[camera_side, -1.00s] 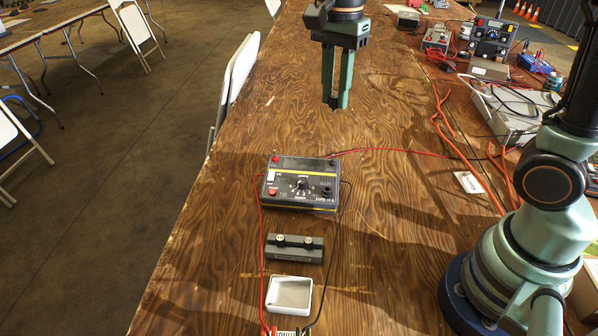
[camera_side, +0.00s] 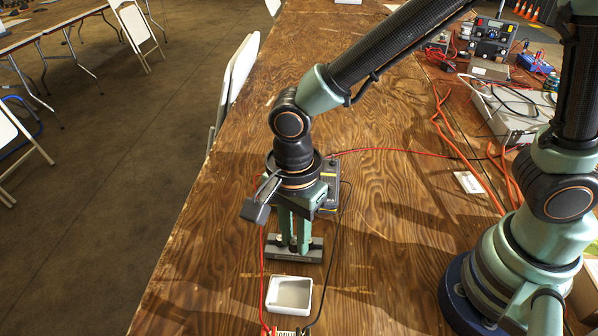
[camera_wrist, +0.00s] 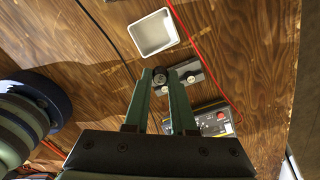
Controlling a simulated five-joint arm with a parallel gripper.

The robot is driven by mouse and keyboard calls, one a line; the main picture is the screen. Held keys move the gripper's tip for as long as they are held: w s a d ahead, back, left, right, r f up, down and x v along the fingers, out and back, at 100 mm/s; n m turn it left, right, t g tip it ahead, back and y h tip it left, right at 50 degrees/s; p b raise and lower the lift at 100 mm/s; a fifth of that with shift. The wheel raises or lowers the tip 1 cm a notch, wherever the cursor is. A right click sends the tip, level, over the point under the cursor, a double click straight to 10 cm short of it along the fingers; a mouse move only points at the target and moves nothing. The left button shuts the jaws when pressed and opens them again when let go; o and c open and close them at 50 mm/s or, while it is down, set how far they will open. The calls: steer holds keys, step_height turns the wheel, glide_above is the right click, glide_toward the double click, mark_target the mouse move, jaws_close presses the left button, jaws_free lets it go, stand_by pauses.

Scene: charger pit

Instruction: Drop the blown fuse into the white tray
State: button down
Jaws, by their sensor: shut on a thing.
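A grey fuse block (camera_side: 314,254) lies on the wooden table, just behind the white tray (camera_side: 270,293). My gripper (camera_side: 293,248) points down at the block, its two green fingers at the block's top. In the wrist view my gripper (camera_wrist: 161,74) has its fingertips on either side of a small dark round piece at one end of the block (camera_wrist: 200,75). I take this piece to be the fuse; the fingers hide most of it. A second round fitting is beside it.
A black and yellow tester box (camera_side: 331,182) is behind my gripper, partly hidden. Red and black leads run past both sides of the block and tray. The table is clear right of the tray.

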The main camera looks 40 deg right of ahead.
steer(key=s+a+f, duration=0.1)
steer(key=s+f, duration=0.1)
glide_above(297, 291)
steer(key=shift+f, duration=2.85)
steer(key=c, duration=0.7)
jaws_free()
steer(key=shift+o, duration=0.2)
steer(key=shift+r, duration=0.15)
step_height(297, 291, up, 12)
